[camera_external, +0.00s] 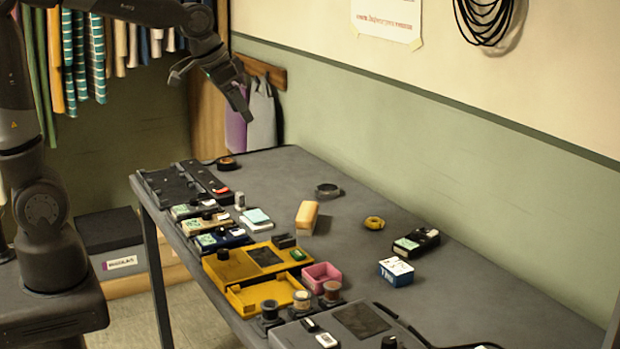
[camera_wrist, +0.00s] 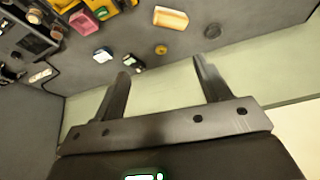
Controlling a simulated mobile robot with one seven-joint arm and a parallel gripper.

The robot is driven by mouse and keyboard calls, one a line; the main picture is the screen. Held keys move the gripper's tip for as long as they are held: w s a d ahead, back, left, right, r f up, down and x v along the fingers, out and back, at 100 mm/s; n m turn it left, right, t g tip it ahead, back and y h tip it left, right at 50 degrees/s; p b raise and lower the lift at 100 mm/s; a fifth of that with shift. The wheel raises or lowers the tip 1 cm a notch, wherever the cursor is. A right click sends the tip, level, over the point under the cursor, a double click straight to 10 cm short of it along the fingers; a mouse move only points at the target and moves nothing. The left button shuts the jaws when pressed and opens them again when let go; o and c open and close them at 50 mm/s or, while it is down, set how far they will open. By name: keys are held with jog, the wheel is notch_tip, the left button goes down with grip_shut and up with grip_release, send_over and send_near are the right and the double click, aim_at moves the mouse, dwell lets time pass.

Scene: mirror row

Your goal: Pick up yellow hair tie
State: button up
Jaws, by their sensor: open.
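The yellow hair tie (camera_external: 374,223) is a small thick ring lying flat on the grey table (camera_external: 440,270), right of the orange-tan block. In the wrist view the yellow hair tie (camera_wrist: 161,49) shows small, beyond the fingers and between their tips. My gripper (camera_external: 243,108) is high above the far end of the table, well apart from the tie. In the wrist view my gripper (camera_wrist: 162,67) has its two fingers spread with nothing between them.
Near the tie are an orange-tan block (camera_external: 307,215), a dark ring (camera_external: 327,190), a black-and-green box (camera_external: 416,241) and a blue-and-white box (camera_external: 396,272). Yellow trays (camera_external: 228,268), a pink box (camera_external: 321,277) and several small devices crowd the left side. A green wall (camera_external: 450,150) borders the table.

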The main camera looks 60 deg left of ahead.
jog(key=w+d+f, duration=0.1)
jog(key=w+f, duration=0.3)
jog(key=w, duration=0.3)
jog(key=w+d+f, duration=0.2)
jog(key=w+f, duration=0.1)
jog(key=w, duration=0.4)
jog(key=m+g, duration=0.1)
jog(key=m, duration=0.1)
send_near(373, 220)
jog(key=f, duration=0.3)
jog(key=shift+w+a+h, duration=0.25)
jog(key=shift+h, duration=0.15)
jog(key=shift+x, duration=2.65)
jog(key=shift+w+r, duration=0.1)
jog(key=shift+w, duration=0.1)
jog(key=c, duration=1)
